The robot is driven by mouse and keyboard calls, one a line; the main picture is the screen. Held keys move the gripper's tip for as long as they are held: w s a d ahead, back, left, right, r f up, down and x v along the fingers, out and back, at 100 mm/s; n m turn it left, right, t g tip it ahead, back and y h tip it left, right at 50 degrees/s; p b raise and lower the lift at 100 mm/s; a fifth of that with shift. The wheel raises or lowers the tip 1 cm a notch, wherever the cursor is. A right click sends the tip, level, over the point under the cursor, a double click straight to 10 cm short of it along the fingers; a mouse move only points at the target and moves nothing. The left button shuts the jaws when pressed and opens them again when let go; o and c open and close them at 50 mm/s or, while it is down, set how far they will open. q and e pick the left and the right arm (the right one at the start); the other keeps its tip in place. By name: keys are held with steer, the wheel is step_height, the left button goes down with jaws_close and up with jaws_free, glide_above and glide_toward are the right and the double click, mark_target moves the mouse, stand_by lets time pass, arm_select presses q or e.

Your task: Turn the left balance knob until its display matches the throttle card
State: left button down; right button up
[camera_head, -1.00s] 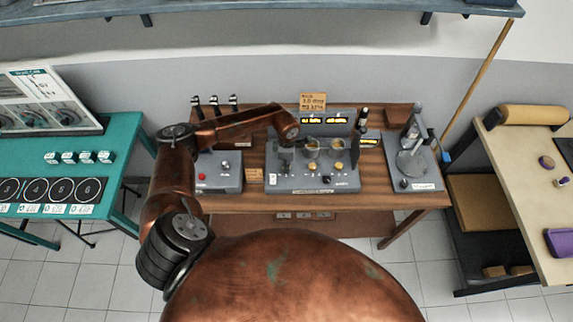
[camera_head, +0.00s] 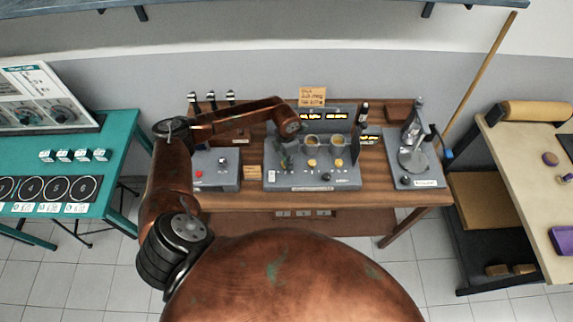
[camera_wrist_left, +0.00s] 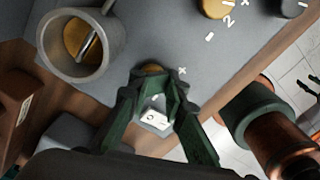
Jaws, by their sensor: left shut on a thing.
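My left gripper (camera_head: 287,163) reaches down over the left part of the grey balance console (camera_head: 345,184). In the left wrist view its green fingers (camera_wrist_left: 155,82) are shut on the yellow left balance knob (camera_wrist_left: 152,68), with a "+" mark beside it. In the head view my gripper hides this knob, and my arm hides the left display. Two lit displays (camera_head: 310,117) and (camera_head: 337,116) show to the right, too small to read. The orange throttle card (camera_head: 312,96) stands behind the console; its writing is not legible.
A metal cup (camera_wrist_left: 80,45) with a yellow disc stands behind the held knob. A second yellow knob (camera_wrist_left: 215,6) marked "2" and a white switch (camera_wrist_left: 152,121) are close by. A grey box with a red button (camera_head: 199,174) is left; a grey stand (camera_head: 413,160) is right.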

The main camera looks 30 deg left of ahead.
arm_select(q)
steer(key=shift+w+a+r+n+b, duration=0.15)
steer(key=shift+w+a+n+b, duration=0.15)
steer(key=shift+n, duration=0.55)
steer(key=shift+w+a+r+n+b, duration=0.15)
steer(key=shift+a+n+b, duration=0.15)
steer(key=shift+n, duration=0.55)
steer(key=shift+a, duration=0.1)
steer(key=shift+s+f, duration=0.1)
steer(key=c, duration=2)
jaws_free()
steer(key=shift+s+a+f, duration=0.1)
steer(key=shift+s+f, duration=0.05)
steer(key=shift+o, duration=0.5)
steer(key=shift+s+d+f, duration=0.1)
steer(key=shift+d, duration=0.15)
step_height(320, 180, up, 12)
steer(key=shift+o, duration=0.4)
